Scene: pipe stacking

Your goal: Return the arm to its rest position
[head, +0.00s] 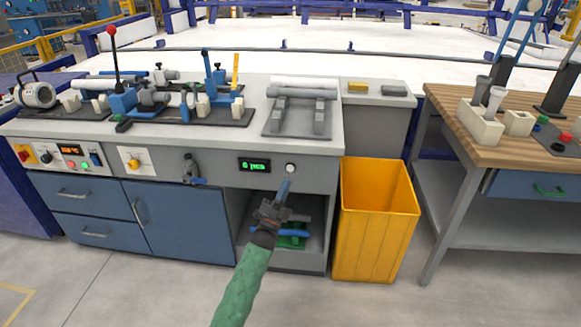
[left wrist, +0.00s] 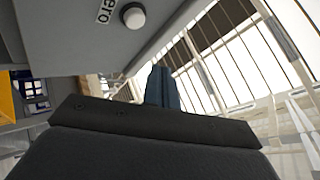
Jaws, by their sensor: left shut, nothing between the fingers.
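My left arm, in a green sleeve, comes up from the bottom of the head view. My left gripper (head: 284,190) is shut and empty, its fingers pointing up in front of the bench's control panel. It sits just below a round white button (head: 291,168); I cannot tell whether it touches the panel. In the left wrist view the closed fingers (left wrist: 161,88) show at the centre, and the white button (left wrist: 133,16) shows above and left of them, apart from them. My right gripper is not in view.
The grey workbench (head: 250,92) carries fixtures and a grey rack (head: 298,115) with pipes. A green display (head: 254,165) is left of the button. An open shelf lies below. A yellow bin (head: 377,220) stands close on the right, before a wooden-topped table (head: 520,150).

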